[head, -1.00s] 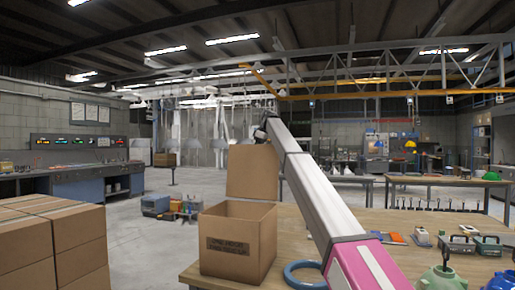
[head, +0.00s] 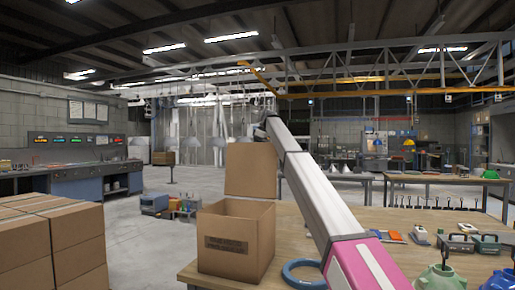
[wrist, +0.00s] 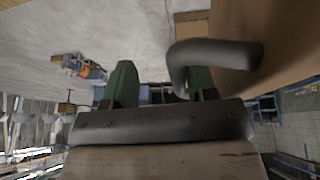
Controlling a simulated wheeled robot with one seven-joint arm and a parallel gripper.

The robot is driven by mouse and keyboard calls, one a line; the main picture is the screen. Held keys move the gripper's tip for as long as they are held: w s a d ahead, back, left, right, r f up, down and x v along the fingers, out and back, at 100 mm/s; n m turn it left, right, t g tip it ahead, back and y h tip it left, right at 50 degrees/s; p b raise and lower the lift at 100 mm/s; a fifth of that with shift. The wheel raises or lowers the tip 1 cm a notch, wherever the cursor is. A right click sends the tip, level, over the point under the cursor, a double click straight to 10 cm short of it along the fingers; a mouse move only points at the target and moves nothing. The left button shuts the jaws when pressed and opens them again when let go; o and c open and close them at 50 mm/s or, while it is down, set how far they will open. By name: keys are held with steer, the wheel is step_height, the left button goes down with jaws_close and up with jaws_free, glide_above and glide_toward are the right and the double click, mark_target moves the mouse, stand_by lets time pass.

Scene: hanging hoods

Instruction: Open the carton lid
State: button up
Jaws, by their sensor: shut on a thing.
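The brown cardboard carton (head: 236,240) stands at the left end of the wooden table, its top open. Its lid (head: 251,170) stands roughly upright at the back of the carton; the lid's brown face also fills the upper right of the wrist view (wrist: 288,40). A dark grey curved handle (wrist: 215,54) shows beside the lid. My gripper (wrist: 163,78) has green fingers and is shut on the handle, which passes by the right finger; the exact contact is partly hidden. In the head view my arm reaches past the carton's right side, with its end at the lid's top edge.
A blue ring (head: 304,274) lies on the wooden table (head: 380,222) right of the carton. Tools and green vessels (head: 437,278) are at the table's right. Stacked boxes (head: 52,240) stand at left. Open floor lies behind the carton.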

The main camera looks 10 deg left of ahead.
steer(key=shift+w+r, duration=0.15)
steer(key=v, duration=1)
steer(key=shift+d+r, duration=0.2)
steer(key=shift+s, duration=0.3)
